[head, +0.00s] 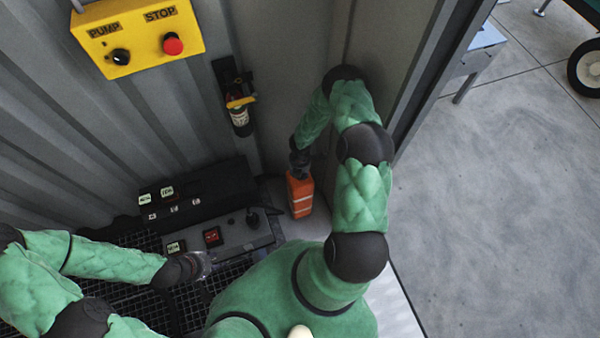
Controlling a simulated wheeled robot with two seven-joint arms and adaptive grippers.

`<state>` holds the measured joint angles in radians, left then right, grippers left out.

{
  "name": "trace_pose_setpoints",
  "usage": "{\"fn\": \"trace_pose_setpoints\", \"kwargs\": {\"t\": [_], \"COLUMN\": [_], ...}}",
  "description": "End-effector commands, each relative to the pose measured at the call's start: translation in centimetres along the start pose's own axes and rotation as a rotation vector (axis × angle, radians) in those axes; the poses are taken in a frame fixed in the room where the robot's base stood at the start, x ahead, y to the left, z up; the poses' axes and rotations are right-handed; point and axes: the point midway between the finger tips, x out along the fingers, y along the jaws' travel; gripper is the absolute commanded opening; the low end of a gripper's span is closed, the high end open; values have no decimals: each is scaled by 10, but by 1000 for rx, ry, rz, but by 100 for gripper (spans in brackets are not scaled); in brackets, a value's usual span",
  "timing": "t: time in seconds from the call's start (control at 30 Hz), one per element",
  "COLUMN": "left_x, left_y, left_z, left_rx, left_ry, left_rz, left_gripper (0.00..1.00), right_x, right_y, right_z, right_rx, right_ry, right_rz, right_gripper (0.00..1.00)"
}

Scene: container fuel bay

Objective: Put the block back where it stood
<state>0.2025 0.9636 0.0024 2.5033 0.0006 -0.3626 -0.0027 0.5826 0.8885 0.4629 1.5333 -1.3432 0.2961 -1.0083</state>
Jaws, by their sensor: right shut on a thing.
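An orange block (300,197) with pale bands stands upright in the corner, just right of the dark control console. My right gripper (299,170) is at the block's top, shut on it. Its fingers are small and dark here, and the block's lower end seems at or near the light floor; I cannot tell whether it touches. My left gripper (204,264) is at the lower left, over the black grating beside the console. Its fingers are small and partly blurred, so whether it is open is unclear.
A yellow panel (137,37) with a black knob and red STOP button is on the corrugated wall. A wall-mounted bottle (240,118) hangs above the corner. The console (232,232) with switches and a lever stands left of the block. Concrete floor (500,200) lies open at right.

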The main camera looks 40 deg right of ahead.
Motion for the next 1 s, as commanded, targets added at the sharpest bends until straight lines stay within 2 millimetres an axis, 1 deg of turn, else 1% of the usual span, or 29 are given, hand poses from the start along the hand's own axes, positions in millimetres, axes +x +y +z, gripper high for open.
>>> {"fn": "trace_pose_setpoints", "kwargs": {"t": [0.07, 0.1, 0.17, 0.2, 0.53, 0.67, 0.77, 1.0], "left_x": [4, 3, 3, 3, 2, -2, -8, -27], "left_y": [-1, -1, -1, -1, -1, 1, 3, 10], "left_z": [0, 0, 0, 0, 0, 0, 0, 1], "left_rx": [0, 0, 0, 0, 0, 0, 0, 0], "left_ry": [0, 0, 0, 0, 0, 0, 0, 0], "left_rz": [0, 0, 0, 0, 0, 0, 0, 0], "left_gripper": [40, 40, 40, 40, 40, 40, 40, 40], "right_x": [4, 4, 3, 3, 2, -2, -15, -58], "right_y": [0, 0, 0, 0, 0, 0, 1, 0], "right_z": [0, 0, 0, 0, 0, 0, 1, 0], "right_rx": [0, 0, 0, 0, 0, 0, 0, 0], "right_ry": [0, 0, 0, 0, 0, 0, -1, -1], "right_rz": [0, 0, 0, 0, 0, 0, 1, 1], "right_gripper": [0, 47, 64, 68, 68, 68, 68, 68]}}
